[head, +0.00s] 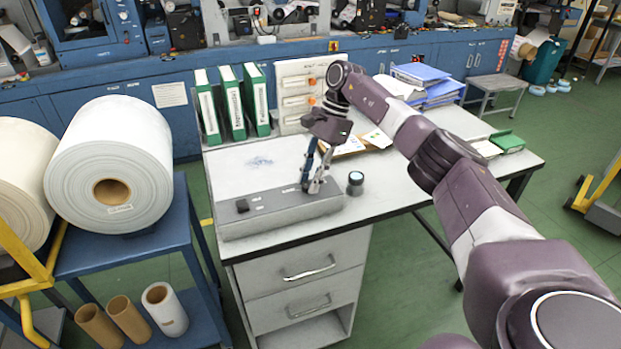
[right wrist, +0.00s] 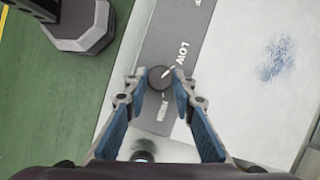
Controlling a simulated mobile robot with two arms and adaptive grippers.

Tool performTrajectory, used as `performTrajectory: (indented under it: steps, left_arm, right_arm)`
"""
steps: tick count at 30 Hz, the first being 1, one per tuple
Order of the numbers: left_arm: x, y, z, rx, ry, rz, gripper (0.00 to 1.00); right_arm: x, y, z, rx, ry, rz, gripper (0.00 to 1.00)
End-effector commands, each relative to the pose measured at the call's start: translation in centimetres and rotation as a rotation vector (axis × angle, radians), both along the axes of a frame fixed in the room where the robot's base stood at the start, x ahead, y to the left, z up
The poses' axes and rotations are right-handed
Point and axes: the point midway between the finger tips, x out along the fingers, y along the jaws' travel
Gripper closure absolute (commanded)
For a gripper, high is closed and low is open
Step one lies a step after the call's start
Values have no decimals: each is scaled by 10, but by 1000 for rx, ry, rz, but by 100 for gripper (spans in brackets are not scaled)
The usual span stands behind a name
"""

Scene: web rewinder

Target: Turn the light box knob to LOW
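The light box (head: 280,211) is a long grey box along the near edge of the desk, with a black switch at its left end. Its dark round knob (right wrist: 158,80) shows in the right wrist view, with a pale pointer mark aimed up and right toward the LOW label (right wrist: 182,54). The HIGH label (right wrist: 166,107) is below the knob. My right gripper (head: 314,188) is over the right end of the box. In the right wrist view, its fingertips (right wrist: 160,77) close on the knob from both sides. In the head view, the fingers hide the knob. My left gripper is not in view.
A small dark round jar (head: 355,183) stands just right of the box. Green binders (head: 233,104) and an organiser (head: 296,90) stand behind it. Blue folders (head: 425,80) lie at the back right. A cart with a large white roll (head: 110,160) is on the left.

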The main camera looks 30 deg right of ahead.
Motion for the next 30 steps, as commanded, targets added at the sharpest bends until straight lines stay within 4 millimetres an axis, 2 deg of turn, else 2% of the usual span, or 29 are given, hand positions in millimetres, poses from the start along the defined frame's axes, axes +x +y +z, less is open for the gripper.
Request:
performTrajectory:
  steps: [1, 5, 13, 17, 30]
  left_arm:
    - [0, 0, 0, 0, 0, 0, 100]
    - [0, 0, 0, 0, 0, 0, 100]
    - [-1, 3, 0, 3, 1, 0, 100]
    - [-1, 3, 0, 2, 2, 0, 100]
    - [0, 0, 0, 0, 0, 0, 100]
  right_arm:
    - [1, -1, 2, 0, -5, -1, 72]
    - [1, 0, 1, 0, -4, -1, 58]
    - [0, 0, 1, 0, -2, -1, 58]
    - [1, -4, 10, 0, -3, -1, 58]
    - [3, -37, 92, 1, -4, -3, 58]
